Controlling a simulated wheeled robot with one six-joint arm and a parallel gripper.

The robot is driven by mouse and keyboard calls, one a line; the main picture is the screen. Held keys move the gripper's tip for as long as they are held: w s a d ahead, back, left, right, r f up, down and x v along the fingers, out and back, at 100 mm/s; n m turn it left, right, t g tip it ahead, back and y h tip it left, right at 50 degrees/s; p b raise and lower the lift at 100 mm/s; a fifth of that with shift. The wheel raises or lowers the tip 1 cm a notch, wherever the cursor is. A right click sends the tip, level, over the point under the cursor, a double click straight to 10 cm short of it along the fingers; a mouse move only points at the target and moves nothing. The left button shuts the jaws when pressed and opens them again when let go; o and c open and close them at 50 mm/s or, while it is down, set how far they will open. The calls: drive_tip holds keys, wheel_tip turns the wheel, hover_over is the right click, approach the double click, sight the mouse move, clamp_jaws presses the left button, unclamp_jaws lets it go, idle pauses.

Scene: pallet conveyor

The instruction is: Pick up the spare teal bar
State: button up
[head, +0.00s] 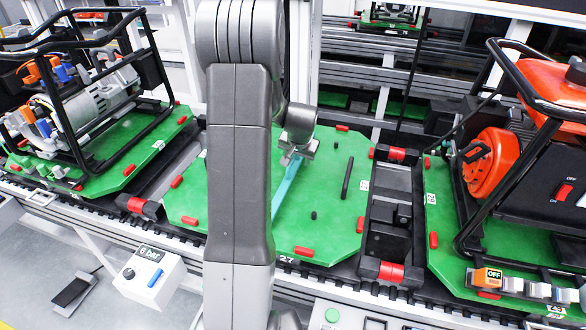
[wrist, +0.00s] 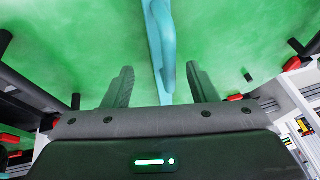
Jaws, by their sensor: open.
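The teal bar (head: 286,190) is on the middle green pallet (head: 320,235), partly hidden in the head view by my arm. It is long and slim, running from below my gripper toward the front. My gripper (head: 298,152) is over the bar's far end. In the wrist view the teal bar (wrist: 160,45) runs from the top edge down between the two fingers of my gripper (wrist: 159,82). The fingers are apart, one on each side of the bar, with green showing between each finger and the bar. I cannot tell how far the fingertips are above the pallet.
A black bar (head: 347,178) and small pegs stand on the middle pallet. Black-framed machines stand on the left pallet (head: 140,160) and on the right pallet (head: 445,240). The right machine has an orange housing (head: 487,165). A white control box (head: 148,276) is at the front left.

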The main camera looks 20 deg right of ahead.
sight(295, 165)
drive_tip(key=shift+p+x, duration=0.5)
drive_tip(key=shift+x, duration=1.85)
drive_tip(key=shift+a, duration=0.1)
drive_tip(key=shift+w+r, duration=0.1)
clamp_jaws()
